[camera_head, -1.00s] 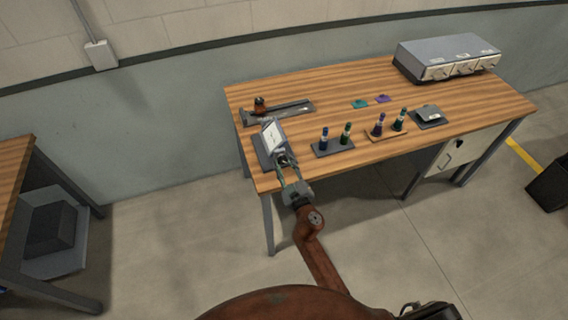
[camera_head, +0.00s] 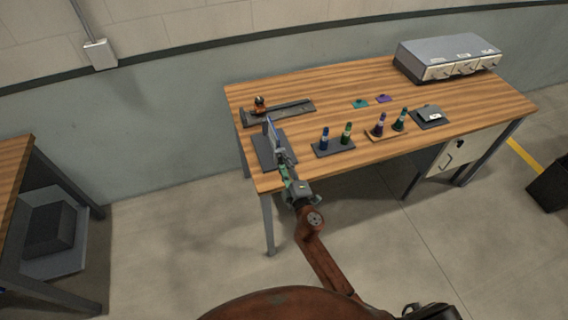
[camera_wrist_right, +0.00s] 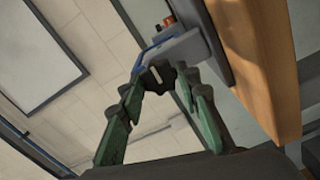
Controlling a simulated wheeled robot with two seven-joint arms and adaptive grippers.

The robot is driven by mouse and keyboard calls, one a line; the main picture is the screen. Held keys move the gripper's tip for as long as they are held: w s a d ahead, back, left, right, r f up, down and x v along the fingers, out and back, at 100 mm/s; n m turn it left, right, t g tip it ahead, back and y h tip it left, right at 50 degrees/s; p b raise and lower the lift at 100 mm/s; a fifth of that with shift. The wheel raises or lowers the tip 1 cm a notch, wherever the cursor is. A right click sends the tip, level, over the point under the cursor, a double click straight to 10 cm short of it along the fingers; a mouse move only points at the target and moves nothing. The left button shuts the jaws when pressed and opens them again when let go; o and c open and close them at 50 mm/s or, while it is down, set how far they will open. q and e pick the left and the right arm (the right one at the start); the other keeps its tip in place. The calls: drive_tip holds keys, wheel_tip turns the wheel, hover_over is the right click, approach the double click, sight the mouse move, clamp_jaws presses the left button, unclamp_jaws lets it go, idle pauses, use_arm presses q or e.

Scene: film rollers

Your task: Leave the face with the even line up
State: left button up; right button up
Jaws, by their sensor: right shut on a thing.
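My right gripper (camera_head: 285,163) is shut on a thin flat plate (camera_head: 272,132) above the near left corner of the table. In the head view the plate stands nearly edge-on, so neither face shows clearly. In the right wrist view the gripper (camera_wrist_right: 160,78) has its green fingers closed at the tips on a grey part of the plate (camera_wrist_right: 172,50), which has a blue edge. I cannot make out a line on either face. A dark square pad (camera_head: 262,160) lies flat below the plate. My left gripper is not in view.
A dark rail with a roller (camera_head: 290,108) lies behind the pad. Several bottles stand on two small trays (camera_head: 334,150) to the right. Further right lie a dark pad with a grey plate (camera_head: 430,113) and a drawer box (camera_head: 440,52).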

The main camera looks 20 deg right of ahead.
idle(0.4)
drive_tip(key=o, duration=1.2)
drive_tip(key=s, duration=1.2)
drive_tip(key=shift+d, duration=0.25)
drive_tip(key=shift+f, duration=0.15)
